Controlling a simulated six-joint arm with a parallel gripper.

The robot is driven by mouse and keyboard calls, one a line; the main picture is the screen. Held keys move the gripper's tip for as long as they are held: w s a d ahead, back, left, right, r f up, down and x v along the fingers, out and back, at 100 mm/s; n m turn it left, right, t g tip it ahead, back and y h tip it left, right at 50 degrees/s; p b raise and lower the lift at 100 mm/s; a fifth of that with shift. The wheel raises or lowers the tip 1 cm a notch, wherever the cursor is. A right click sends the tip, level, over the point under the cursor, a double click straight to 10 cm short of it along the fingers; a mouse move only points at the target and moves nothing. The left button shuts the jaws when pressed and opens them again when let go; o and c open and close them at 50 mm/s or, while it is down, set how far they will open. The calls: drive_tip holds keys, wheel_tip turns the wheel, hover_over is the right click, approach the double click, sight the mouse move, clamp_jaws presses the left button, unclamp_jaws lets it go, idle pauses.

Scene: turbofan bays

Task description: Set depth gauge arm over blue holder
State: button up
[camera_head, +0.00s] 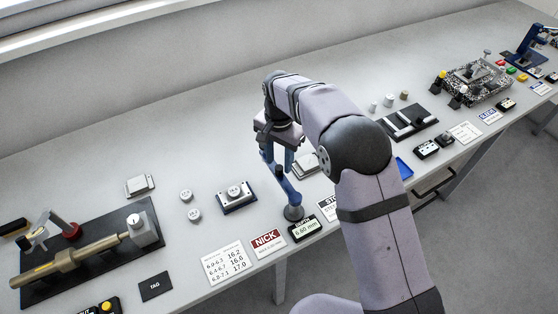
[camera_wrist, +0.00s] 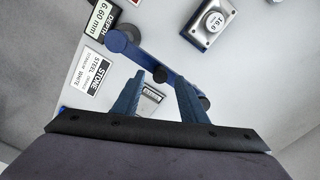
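The depth gauge arm is a blue bar (camera_wrist: 180,82) with a round pivot end and a small dark knob along it. In the head view its round grey base (camera_head: 294,212) stands by the black depth display (camera_head: 307,229), which reads 6.60 mm. My gripper (camera_wrist: 160,80) is over the bar, its two blue fingers apart on either side of the knob; contact cannot be told. In the head view, my gripper (camera_head: 278,168) hides part of the bar. A blue-edged holder (camera_head: 236,205) with a round grey piece on top stands to the left; it also shows in the wrist view (camera_wrist: 208,30).
Two small grey cylinders (camera_head: 190,205) stand left of the holder. White number cards (camera_head: 224,265) and a red NICK card (camera_head: 267,243) lie in front. A black board (camera_head: 90,250) with a long tool is at far left. My arm hides part of the table.

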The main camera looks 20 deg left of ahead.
drive_tip(key=shift+f+p, duration=0.3)
drive_tip(key=shift+f, duration=0.8)
clamp_jaws()
drive_tip(key=shift+s+a, duration=0.1)
drive_tip(key=shift+a, duration=0.05)
drive_tip(key=s+a+n+b, duration=0.2)
drive_tip(key=s+n, duration=0.4)
drive_tip(key=n, duration=0.3)
drive_tip(key=shift+s+a, duration=0.25)
drive_tip(key=shift+a, duration=0.05)
